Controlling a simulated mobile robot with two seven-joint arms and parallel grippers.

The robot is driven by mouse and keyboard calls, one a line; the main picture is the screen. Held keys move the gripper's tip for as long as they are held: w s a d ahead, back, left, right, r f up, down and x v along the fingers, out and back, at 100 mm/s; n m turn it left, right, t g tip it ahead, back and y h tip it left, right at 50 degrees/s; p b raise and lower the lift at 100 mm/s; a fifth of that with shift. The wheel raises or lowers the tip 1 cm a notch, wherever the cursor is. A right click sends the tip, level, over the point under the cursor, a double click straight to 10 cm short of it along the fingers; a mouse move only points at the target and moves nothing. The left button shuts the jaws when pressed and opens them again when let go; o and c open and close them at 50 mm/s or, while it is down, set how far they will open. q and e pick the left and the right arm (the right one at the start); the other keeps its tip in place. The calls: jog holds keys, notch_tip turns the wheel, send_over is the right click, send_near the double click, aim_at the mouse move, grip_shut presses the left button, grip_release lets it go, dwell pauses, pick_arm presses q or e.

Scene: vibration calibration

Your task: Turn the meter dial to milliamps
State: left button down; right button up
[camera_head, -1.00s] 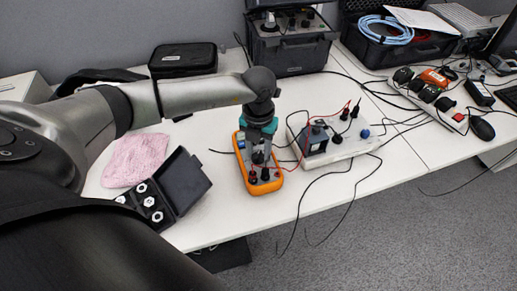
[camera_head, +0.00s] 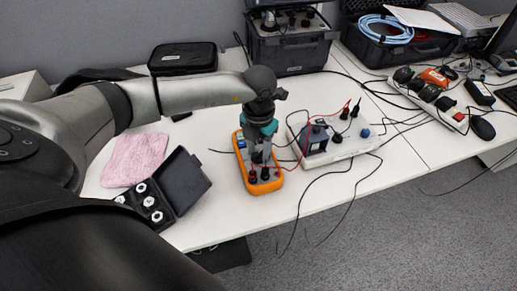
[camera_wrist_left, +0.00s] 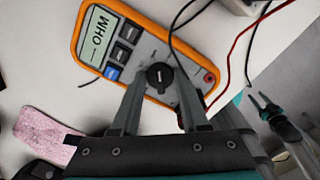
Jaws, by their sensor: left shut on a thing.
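The orange meter (camera_head: 264,187) lies on the white table, with test leads plugged in at its near end. In the left wrist view its grey screen (camera_wrist_left: 97,34) reads "OHM", with several buttons beside it. The black round dial (camera_wrist_left: 159,75) has a pale pointer mark. My left gripper (camera_wrist_left: 161,84) reaches down over the meter, its two fingers on either side of the dial and shut on it. In the head view the left gripper (camera_head: 259,157) hides most of the dial.
A white box with posts (camera_head: 340,150) and cables stands right of the meter. A black case with metal weights (camera_head: 184,182) and a pink cloth (camera_head: 135,159) lie to the left. A power strip (camera_head: 432,95) is further right. Bare table shows left of the meter.

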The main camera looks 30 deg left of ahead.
pick_arm(q)
jog(key=m, duration=0.3)
jog(key=shift+m+b, duration=0.4)
jog(key=shift+m, duration=0.8)
pick_arm(e)
jog(key=shift+w+d+f, duration=0.35)
jog(key=shift+w+d, duration=0.3)
jog(key=shift+w, duration=0.1)
jog(key=shift+s, duration=0.1)
pick_arm(q)
jog(key=shift+c, duration=2.1)
grip_release()
pick_arm(e)
jog(key=shift+s+a, duration=0.1)
jog(key=shift+s, duration=0.1)
pick_arm(q)
jog(key=shift+r, duration=0.1)
